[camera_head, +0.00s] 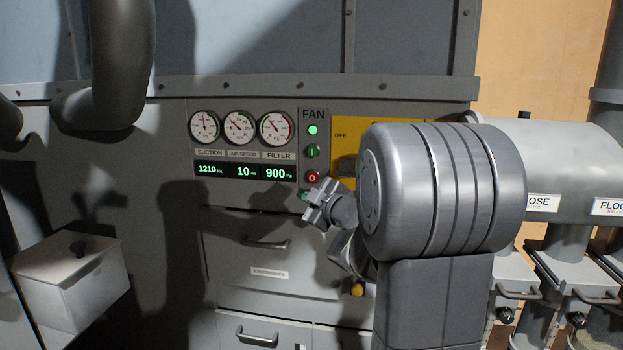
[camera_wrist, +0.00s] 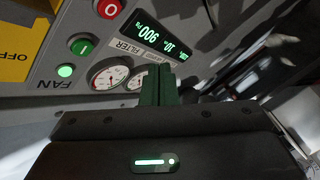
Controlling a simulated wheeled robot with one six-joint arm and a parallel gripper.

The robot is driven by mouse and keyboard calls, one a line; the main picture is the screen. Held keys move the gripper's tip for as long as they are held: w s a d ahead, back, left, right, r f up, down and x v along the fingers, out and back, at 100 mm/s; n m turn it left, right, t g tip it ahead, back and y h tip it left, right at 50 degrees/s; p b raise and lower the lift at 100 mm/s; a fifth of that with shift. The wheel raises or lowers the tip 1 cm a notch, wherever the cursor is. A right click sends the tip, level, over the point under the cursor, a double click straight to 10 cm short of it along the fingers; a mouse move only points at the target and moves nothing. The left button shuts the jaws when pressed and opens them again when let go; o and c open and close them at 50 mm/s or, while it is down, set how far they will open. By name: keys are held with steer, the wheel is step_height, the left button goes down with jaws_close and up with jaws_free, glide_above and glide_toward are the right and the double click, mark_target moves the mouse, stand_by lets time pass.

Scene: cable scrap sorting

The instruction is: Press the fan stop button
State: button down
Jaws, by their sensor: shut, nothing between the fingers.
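The fan stop button is the red round button marked O (camera_head: 312,177) at the bottom of the FAN column; it also shows in the wrist view (camera_wrist: 110,8) near the top edge. Above it are the green button marked I (camera_head: 312,152) and a lit green lamp (camera_head: 313,130). My gripper (camera_head: 307,194) is in front of the panel, just below the red button in the head view. Its fingers are shut and empty; the closed fingertips show in the wrist view (camera_wrist: 160,88), over the gauges. I cannot tell how far they are from the panel.
Left of the FAN column are the gauges (camera_head: 239,128) and a display (camera_head: 243,171) reading 1210, 10 and 900. A yellow panel (camera_head: 345,120) marked OFF lies to the right, partly behind my arm. Drawers (camera_head: 260,255) are below. A grey box (camera_head: 75,280) stands at left.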

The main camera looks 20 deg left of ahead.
mark_target(315, 181)
steer(key=shift+w, duration=0.15)
steer(key=shift+w+a+p, duration=0.35)
steer(key=shift+w+p, duration=0.2)
steer(key=shift+w, duration=0.85)
steer(key=shift+w+a+p, duration=0.35)
steer(key=shift+w+p, duration=0.25)
steer(key=shift+w, duration=0.75)
steer(key=shift+w+a+p, duration=0.35)
steer(key=shift+w+p, duration=0.2)
steer(key=shift+w, duration=0.85)
steer(key=shift+w, duration=0.1)
steer(key=shift+w+a, duration=0.1)
steer(key=shift+w, duration=0.15)
steer(key=shift+w+r+p, duration=0.25)
steer(key=shift+w+p, duration=0.1)
steer(key=shift+p, duration=0.1)
steer(key=shift+f, duration=0.1)
